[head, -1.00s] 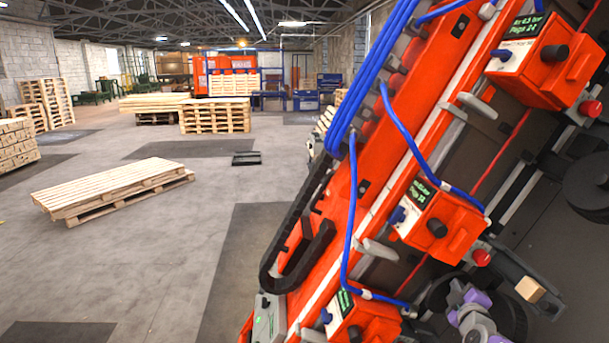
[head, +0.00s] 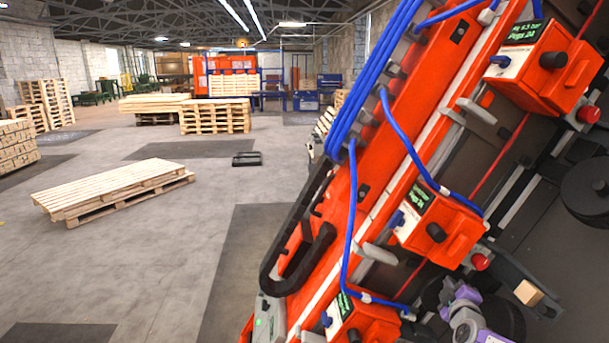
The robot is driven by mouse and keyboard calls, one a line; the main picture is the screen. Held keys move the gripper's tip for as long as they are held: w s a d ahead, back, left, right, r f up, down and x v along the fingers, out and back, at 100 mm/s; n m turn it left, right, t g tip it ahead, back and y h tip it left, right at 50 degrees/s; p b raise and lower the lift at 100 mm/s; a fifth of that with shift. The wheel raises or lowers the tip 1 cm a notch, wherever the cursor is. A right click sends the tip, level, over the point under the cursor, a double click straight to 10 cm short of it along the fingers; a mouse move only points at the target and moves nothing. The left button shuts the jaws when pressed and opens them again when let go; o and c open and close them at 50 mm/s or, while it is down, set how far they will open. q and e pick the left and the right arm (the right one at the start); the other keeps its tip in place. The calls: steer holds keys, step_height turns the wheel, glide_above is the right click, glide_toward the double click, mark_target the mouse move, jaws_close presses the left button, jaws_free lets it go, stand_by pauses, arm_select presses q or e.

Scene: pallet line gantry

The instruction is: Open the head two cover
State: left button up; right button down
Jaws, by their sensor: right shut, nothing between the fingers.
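Three orange head units sit on a tilted orange gantry beam (head: 375,172): an upper one (head: 548,75), a middle one (head: 447,232) and a lower one (head: 370,325). Each has a small screen and a black knob on its orange box. I cannot read which is head two; the middle one's box looks closed. My right gripper (head: 449,288), grey with purple parts behind it, is at the bottom right, below the middle unit and right of the lower one. It is small and partly cut off by the frame; it appears shut and empty, apart from the boxes. My left gripper is out of view.
Blue hoses (head: 352,205) loop along the beam to the units. A black cable chain (head: 285,240) hangs at its left. A bar with a wooden block (head: 528,292) is right of my gripper. The floor at left is open around a low pallet stack (head: 115,188).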

steer(key=b+v, duration=0.4)
steer(key=v, duration=0.5)
steer(key=shift+s, duration=0.3)
stand_by(1.4)
steer(key=s+a+f+m+g+y, duration=0.2)
steer(key=a+f, duration=0.3)
steer(key=f, duration=0.5)
steer(key=s+a+f+m+g+y, duration=0.15)
steer(key=a+f, duration=0.25)
steer(key=f, duration=0.5)
steer(key=s+a+f+m+g+y, duration=0.1)
steer(key=s+a+f+m+g, duration=0.3)
steer(key=f, duration=0.6)
steer(key=s+a+f+m+g+y, duration=0.1)
steer(key=s+a+f+m+g, duration=0.1)
steer(key=s+a+f+g, duration=0.2)
steer(key=s+a+f+m+g+y, duration=0.2)
steer(key=s+a+f, duration=0.8)
steer(key=s, duration=0.7)
step_height(320, 180, down, 3)
steer(key=shift+s+f+m+g, duration=0.2)
steer(key=shift+m+g, duration=0.55)
steer(key=shift+g, duration=0.2)
